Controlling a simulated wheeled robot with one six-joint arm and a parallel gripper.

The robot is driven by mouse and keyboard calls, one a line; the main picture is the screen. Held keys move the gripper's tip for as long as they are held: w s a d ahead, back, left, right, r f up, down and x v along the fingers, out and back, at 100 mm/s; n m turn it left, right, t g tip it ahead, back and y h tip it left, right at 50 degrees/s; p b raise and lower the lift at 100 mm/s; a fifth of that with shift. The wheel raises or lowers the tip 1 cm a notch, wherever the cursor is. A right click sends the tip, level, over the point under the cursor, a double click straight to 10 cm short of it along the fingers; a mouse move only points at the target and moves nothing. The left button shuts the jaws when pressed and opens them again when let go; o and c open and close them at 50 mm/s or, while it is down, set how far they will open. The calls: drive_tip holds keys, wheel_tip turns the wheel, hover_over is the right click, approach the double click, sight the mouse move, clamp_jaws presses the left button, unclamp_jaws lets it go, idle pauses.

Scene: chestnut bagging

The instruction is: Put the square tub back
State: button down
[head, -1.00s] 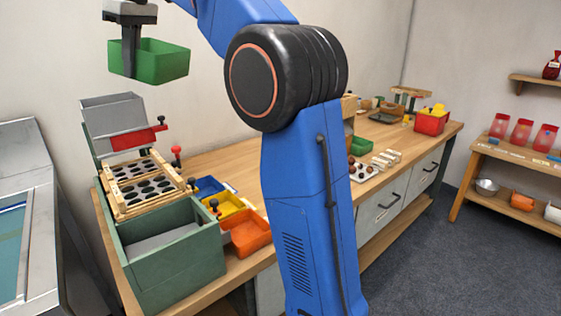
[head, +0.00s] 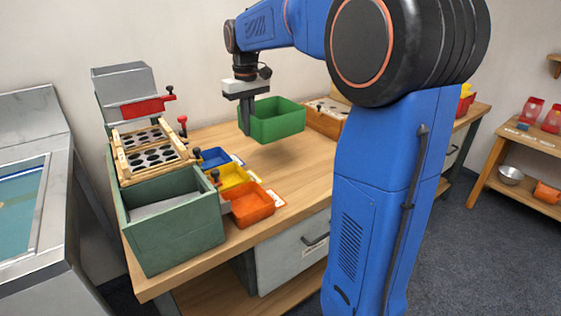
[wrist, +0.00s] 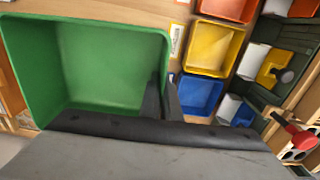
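The square tub is a green open box (head: 280,124), held level above the wooden table beside the sorting rig. My gripper (head: 244,128) points down and is shut on the tub's left wall. In the wrist view the same green tub (wrist: 108,62) fills the left side and looks empty inside. My dark fingers (wrist: 162,96) pinch its wall there. The gap between the tub's underside and the table is hard to judge.
Blue (head: 214,158), yellow (head: 232,177) and orange (head: 252,204) trays stand left of the tub, by the green sorting box (head: 175,240). A wooden box (head: 322,122) stands just behind the tub, partly hidden by my arm. The tabletop (head: 300,168) in front is clear.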

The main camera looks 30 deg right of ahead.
drive_tip(key=f, duration=0.4)
drive_tip(key=s+d+f, duration=0.1)
drive_tip(key=f, duration=0.2)
drive_tip(key=shift+f, duration=2.15)
drive_tip(key=shift+f, duration=0.1)
drive_tip(key=c, duration=2)
unclamp_jaws()
